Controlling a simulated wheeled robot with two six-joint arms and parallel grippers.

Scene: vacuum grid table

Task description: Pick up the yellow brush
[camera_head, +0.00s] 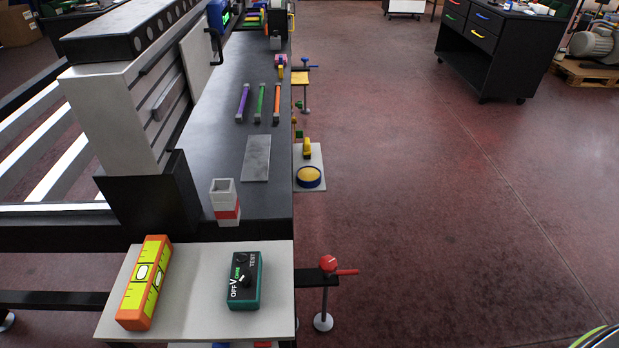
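I cannot make out a yellow brush for certain. A round yellow-topped piece with a blue base (309,177) sits on a small side plate at the right edge of the dark table. A small upright yellow piece (307,148) stands just behind it; its exact kind is too small to tell. Neither of my grippers shows in the head view.
An orange and yellow level (146,283) and a green test box (245,280) lie on a pale front shelf (195,315). Purple, green and orange bars (261,102) and a grey plate (257,158) lie on the dark table (205,130). A red-handled valve (329,265) sticks out right.

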